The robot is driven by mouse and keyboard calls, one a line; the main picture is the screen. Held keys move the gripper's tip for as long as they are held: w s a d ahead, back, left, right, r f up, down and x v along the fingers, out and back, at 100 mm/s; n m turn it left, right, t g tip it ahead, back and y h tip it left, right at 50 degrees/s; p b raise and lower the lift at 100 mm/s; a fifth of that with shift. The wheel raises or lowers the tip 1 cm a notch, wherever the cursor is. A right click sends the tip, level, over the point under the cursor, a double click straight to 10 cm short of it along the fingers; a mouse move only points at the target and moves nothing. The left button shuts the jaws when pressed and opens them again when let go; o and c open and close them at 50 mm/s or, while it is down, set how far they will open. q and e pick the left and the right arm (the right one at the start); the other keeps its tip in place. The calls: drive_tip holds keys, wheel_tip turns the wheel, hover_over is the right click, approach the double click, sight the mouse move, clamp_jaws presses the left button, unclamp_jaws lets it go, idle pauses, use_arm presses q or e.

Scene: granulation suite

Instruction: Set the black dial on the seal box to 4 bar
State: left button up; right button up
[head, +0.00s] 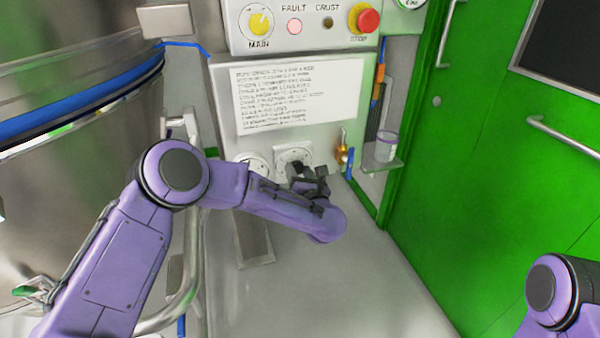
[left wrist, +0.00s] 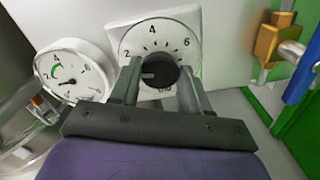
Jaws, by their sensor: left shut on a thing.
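The black dial (left wrist: 158,70) sits on a square white plate (left wrist: 188,22) with a printed scale on the seal box; 2, 4 and 6 are readable in the left wrist view. A small pale mark shows on the left part of the knob, but I cannot tell exactly what it points to. My left gripper (left wrist: 160,76) is shut on the dial, one finger on each side. In the head view the gripper (head: 304,176) largely hides the dial, while its plate (head: 291,152) shows above. My right gripper is outside both views.
A round white gauge (left wrist: 73,72) with a green arc is left of the dial. A brass valve (left wrist: 272,42) with a blue handle (left wrist: 302,72) is to the right. Above are a notice sheet (head: 300,95) and a red stop button (head: 368,20). A green door (head: 480,140) stands right.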

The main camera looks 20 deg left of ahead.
use_arm(q)
drive_tip(key=m, duration=0.3)
drive_tip(key=shift+m+p, duration=0.3)
drive_tip(key=shift+p, duration=0.1)
drive_tip(key=m+p, duration=0.1)
drive_tip(key=m, duration=0.2)
drive_tip(key=shift+r+m, duration=0.1)
drive_tip(key=shift+m, duration=0.2)
drive_tip(key=m+p, duration=0.1)
drive_tip(key=m, duration=0.3)
drive_tip(key=shift+d+m, duration=0.1)
drive_tip(key=shift+m, duration=0.2)
drive_tip(key=shift+w+m+p, duration=0.1)
drive_tip(key=shift+m+p, duration=0.6)
drive_tip(key=shift+m, duration=1)
drive_tip(key=o, duration=1.1)
drive_tip(key=shift+f, duration=0.2)
drive_tip(key=shift+c, duration=0.2)
drive_tip(key=v, duration=1)
drive_tip(key=shift+d, duration=0.2)
